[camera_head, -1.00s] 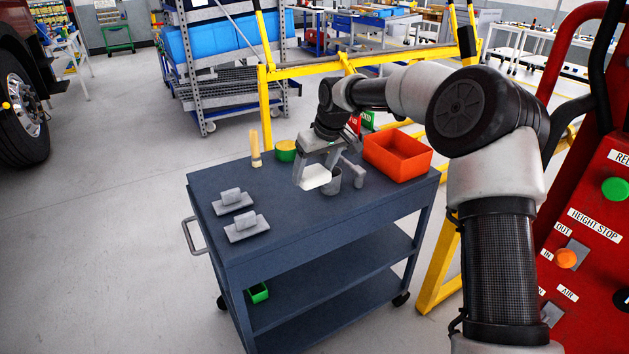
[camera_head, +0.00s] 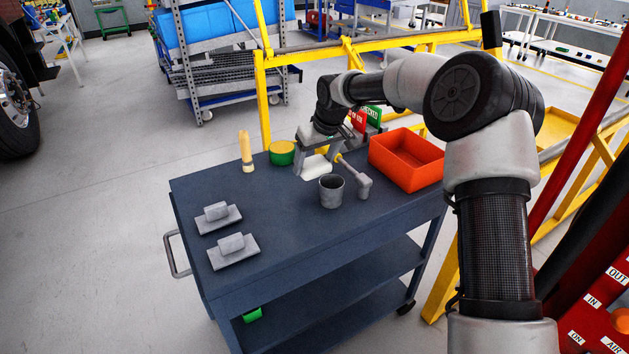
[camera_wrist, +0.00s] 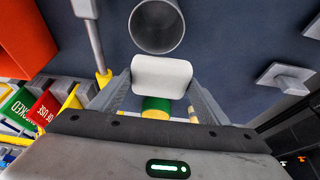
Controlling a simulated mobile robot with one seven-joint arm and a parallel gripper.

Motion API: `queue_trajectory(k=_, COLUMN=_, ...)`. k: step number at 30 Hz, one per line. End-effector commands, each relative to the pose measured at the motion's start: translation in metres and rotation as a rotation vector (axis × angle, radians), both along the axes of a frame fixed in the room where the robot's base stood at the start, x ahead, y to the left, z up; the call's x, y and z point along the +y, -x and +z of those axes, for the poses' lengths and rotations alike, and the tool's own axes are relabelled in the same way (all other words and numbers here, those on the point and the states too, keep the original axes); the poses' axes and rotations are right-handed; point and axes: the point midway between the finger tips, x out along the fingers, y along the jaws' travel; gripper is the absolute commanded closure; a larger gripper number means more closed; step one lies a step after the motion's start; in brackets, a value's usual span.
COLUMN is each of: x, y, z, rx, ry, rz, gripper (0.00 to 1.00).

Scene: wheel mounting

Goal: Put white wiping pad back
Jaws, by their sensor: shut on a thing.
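The white wiping pad (camera_head: 316,166) is held between the fingers of my gripper (camera_head: 315,163), above the blue cart top. The wrist view shows the pad (camera_wrist: 161,77) between the two fingers of my gripper (camera_wrist: 161,88). In the head view the pad is just behind the grey cup (camera_head: 331,191) and left of a grey-headed mallet (camera_head: 364,188). The gap between pad and cart top is hard to judge. The cup (camera_wrist: 157,24) shows beyond the pad in the wrist view.
The cart top (camera_head: 290,215) also bears two grey handled blocks (camera_head: 219,217) (camera_head: 233,249), a brush (camera_head: 246,152), a green-and-yellow round container (camera_head: 282,153) and a red-orange bin (camera_head: 407,158). Red and green signs (camera_head: 366,118) stand behind. The front middle of the cart top is clear.

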Motion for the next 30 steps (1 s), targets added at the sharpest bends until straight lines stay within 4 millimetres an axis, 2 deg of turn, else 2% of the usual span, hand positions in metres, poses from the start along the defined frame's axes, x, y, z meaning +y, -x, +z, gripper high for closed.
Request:
queue_trajectory(k=5, x=0.000, y=0.000, z=-0.020, rx=0.001, ry=-0.001, rz=-0.001, gripper=0.48)
queue_trajectory(k=12, x=0.000, y=0.000, z=-0.057, rx=0.002, ry=-0.001, rz=-0.001, gripper=0.48)
queue_trajectory(k=23, x=0.000, y=0.000, z=-0.061, rx=-0.001, ry=-0.001, rz=0.000, gripper=0.48)
queue_trajectory(k=24, x=0.000, y=0.000, z=-0.059, rx=-0.001, ry=-0.001, rz=0.000, gripper=0.24)
queue_trajectory(k=26, x=0.000, y=0.000, z=-0.059, rx=-0.001, ry=-0.001, rz=0.000, gripper=0.14)
queue_trajectory(k=30, x=0.000, y=0.000, z=-0.059, rx=-0.001, ry=-0.001, rz=0.000, gripper=0.12)
